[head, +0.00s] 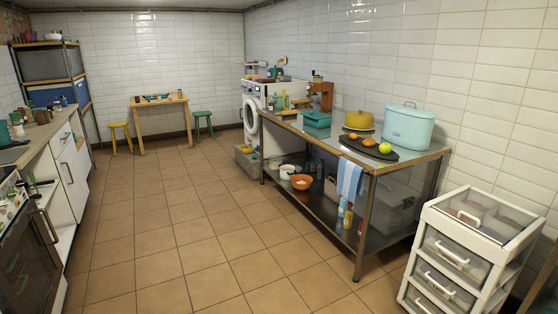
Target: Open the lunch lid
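No box in view can be surely told as the lunch box. A small teal box (317,120) with a flat top sits on the metal table (345,150) toward its far end, and its top looks shut. A large pale-blue lidded container (408,128) stands at the table's near back side, against the wall, with its lid on. A yellow lidded pot (359,120) stands between them, also covered. Neither of my grippers shows in the head view.
A dark board (365,150) with fruit lies at the table's front. A blue striped towel (350,180) hangs from its edge. A white drawer unit (470,250) stands at the right. A counter (40,135) lines the left. The tiled floor (175,240) between is clear.

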